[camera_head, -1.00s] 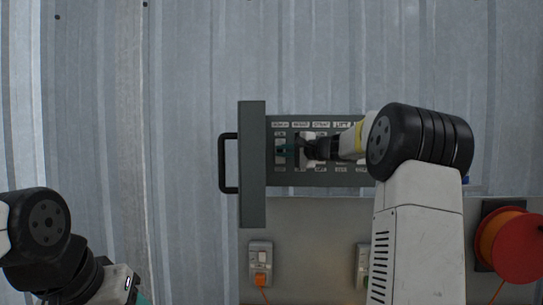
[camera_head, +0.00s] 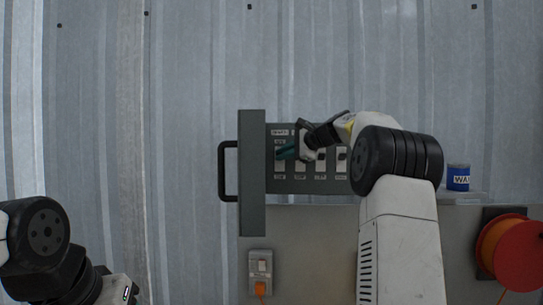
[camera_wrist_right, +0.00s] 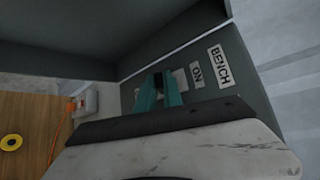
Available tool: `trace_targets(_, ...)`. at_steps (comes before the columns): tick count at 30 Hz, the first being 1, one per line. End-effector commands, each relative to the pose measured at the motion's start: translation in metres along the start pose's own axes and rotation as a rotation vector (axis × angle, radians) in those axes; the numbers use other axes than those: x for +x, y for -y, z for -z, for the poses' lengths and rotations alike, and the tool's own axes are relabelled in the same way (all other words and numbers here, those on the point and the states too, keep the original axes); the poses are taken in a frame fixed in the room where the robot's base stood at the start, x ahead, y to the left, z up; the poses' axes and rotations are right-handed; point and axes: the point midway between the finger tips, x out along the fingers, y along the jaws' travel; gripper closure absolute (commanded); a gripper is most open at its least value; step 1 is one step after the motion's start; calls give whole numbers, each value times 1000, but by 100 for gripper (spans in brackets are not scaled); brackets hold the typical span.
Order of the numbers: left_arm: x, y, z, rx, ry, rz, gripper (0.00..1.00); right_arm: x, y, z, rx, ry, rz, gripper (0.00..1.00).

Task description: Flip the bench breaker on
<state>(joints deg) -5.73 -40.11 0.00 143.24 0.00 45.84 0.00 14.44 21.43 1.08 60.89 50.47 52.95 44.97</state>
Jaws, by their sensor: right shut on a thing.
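The grey breaker panel (camera_head: 315,188) is on the wall, with a row of breakers under white labels. In the right wrist view the BENCH label (camera_wrist_right: 220,66) and an ON label (camera_wrist_right: 196,74) are beside the teal fingers of my right gripper (camera_wrist_right: 158,92). The fingers are shut on the dark bench breaker lever (camera_wrist_right: 158,78), which is mostly hidden between them. In the head view my right gripper (camera_head: 286,153) is at the leftmost breaker. Only my left wrist shows at the bottom left; its fingers are out of frame.
The panel's open cover (camera_head: 252,215) with a black handle (camera_head: 227,171) stands out at the left. Below are an outlet with an orange plug (camera_head: 260,288) and an orange reel (camera_head: 510,252). A blue can (camera_head: 458,178) stands at the right. The wall left of the panel is clear.

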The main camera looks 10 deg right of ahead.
Motion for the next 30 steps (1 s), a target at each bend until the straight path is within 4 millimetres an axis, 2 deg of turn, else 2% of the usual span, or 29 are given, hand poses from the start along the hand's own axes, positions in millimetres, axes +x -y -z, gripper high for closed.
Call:
trace_targets(6,0,0,0,0,0,0,43,0,0,0,1,0,1,100)
trace_targets(7,0,0,0,0,0,0,43,0,0,0,1,0,1,87)
trace_targets(8,0,0,0,0,0,0,43,0,0,0,1,0,1,81)
trace_targets(9,0,0,0,0,0,0,43,0,0,0,1,0,1,80)
trace_targets(19,0,0,0,0,0,0,43,-4,1,0,0,0,2,80)
trace_targets(23,0,0,0,0,0,0,43,-21,1,0,0,-1,3,80)
trace_targets(30,0,0,0,0,0,0,43,-61,0,1,0,-2,3,80)
